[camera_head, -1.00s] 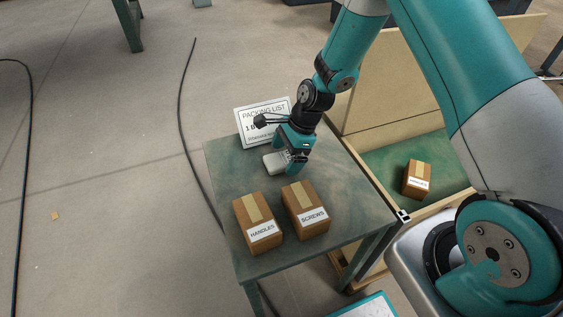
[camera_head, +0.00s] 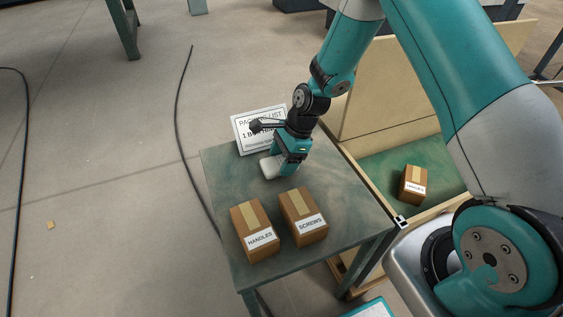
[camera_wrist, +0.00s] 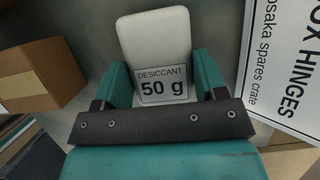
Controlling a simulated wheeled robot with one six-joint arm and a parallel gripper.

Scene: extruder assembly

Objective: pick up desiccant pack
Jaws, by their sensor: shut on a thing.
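The desiccant pack (camera_wrist: 153,45) is a white rounded block with a label reading "DESICCANT 50 g" in the wrist view. It also shows in the head view (camera_head: 268,168), partly hidden by my gripper, at the table's far part. My gripper (camera_wrist: 164,78) is shut on the pack, with one teal finger on each side of it. In the head view my gripper (camera_head: 281,170) is low over the table, and I cannot tell whether the pack touches the tabletop.
Boxes labelled HANDLES (camera_head: 254,231) and SCREWS (camera_head: 303,217) stand on the green table (camera_head: 222,180) nearer me. A packing list sign (camera_head: 247,138) stands just behind my gripper. A wooden-walled crate (camera_head: 400,105) to the right holds another small box (camera_head: 413,185).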

